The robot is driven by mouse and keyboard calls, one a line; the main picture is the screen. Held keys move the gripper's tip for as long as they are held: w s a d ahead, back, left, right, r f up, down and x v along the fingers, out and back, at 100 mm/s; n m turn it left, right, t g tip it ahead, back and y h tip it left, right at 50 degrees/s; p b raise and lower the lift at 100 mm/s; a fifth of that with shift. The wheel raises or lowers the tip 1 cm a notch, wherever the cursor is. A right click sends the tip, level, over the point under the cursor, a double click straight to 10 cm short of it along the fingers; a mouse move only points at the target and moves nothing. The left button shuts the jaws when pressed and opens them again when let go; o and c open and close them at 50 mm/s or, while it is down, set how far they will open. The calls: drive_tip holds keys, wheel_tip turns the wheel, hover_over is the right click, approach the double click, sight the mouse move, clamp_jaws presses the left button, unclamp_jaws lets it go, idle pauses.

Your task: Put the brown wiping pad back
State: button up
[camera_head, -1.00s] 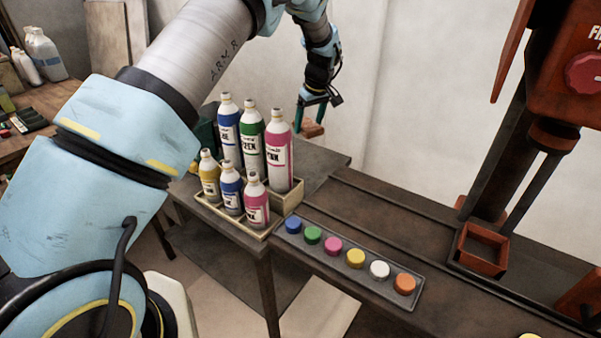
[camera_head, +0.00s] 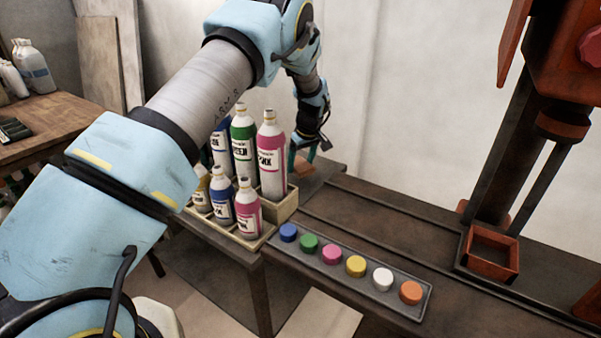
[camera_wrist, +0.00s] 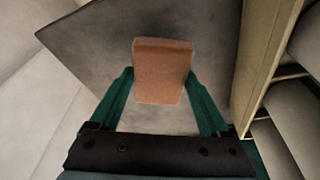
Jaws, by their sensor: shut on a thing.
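The brown wiping pad (camera_wrist: 163,62) is between the green fingers of my gripper (camera_wrist: 160,76) in the wrist view. My gripper is shut on it, and the pad sticks out past the fingertips. My gripper (camera_head: 305,152) points down there. I cannot tell whether the pad touches the tabletop.
A wooden bottle rack (camera_head: 283,207) with several colored bottles stands right beside my gripper. A grey tray (camera_head: 424,305) of colored caps lies in front. A red machine (camera_head: 560,60) with an empty square holder (camera_head: 490,256) is at right. The bench between is clear.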

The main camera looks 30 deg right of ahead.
drive_tip(key=shift+f+p, duration=0.5)
drive_tip(key=shift+f, duration=1.55)
drive_tip(key=shift+f, duration=0.1)
drive_tip(key=o, duration=1.2)
drive_tip(key=shift+c, duration=0.2)
drive_tip(key=shift+r, duration=0.25)
drive_tip(key=b+v, duration=0.2)
drive_tip(key=v, duration=0.9)
drive_tip(key=shift+s+r+b, duration=0.1)
drive_tip(key=shift+r+b, duration=0.25)
